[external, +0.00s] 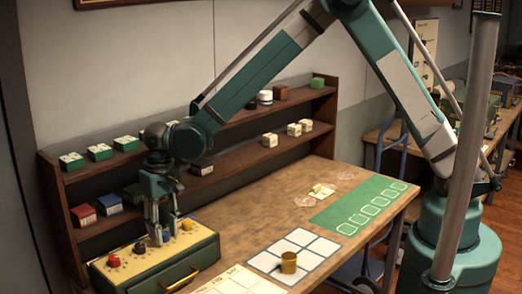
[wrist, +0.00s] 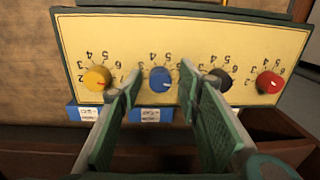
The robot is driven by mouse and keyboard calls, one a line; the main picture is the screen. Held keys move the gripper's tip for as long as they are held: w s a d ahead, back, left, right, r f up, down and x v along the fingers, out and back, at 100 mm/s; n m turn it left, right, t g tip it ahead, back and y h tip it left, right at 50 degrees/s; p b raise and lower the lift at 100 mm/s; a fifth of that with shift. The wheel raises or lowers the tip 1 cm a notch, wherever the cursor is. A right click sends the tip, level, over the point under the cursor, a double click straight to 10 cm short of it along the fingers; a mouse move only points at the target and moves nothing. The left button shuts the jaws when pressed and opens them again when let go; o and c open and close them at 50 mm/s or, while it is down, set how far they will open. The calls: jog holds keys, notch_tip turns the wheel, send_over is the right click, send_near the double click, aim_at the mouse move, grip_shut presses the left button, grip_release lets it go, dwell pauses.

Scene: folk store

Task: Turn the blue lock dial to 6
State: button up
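The blue lock dial (wrist: 160,78) sits in a row on a cream panel, between a yellow dial (wrist: 97,78) and a black dial (wrist: 219,79). Numbers around it appear upside down in the wrist view. A small light mark shows on its lower right part; which number it points to I cannot tell. My gripper (wrist: 159,92) is open, with one finger on each side of the blue dial and a gap to it on both sides. In the external view my gripper (external: 163,238) points down over the panel, and the blue dial (external: 166,236) shows between its fingers.
A red dial (wrist: 269,82) stands at the row's other end. The dial box (external: 205,250) has a drawer handle on its front.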

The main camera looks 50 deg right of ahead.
jog(key=shift+f, duration=0.15)
jog(key=c, duration=0.9)
jog(key=shift+f+n+b, duration=0.1)
jog(key=shift+n+b, duration=0.35)
jog(key=shift+n, duration=0.05)
jog(key=n+b, duration=0.2)
jog(key=shift+n, duration=0.3)
jog(key=n+b, duration=0.2)
jog(key=n, duration=0.2)
jog(key=shift+w, duration=0.1)
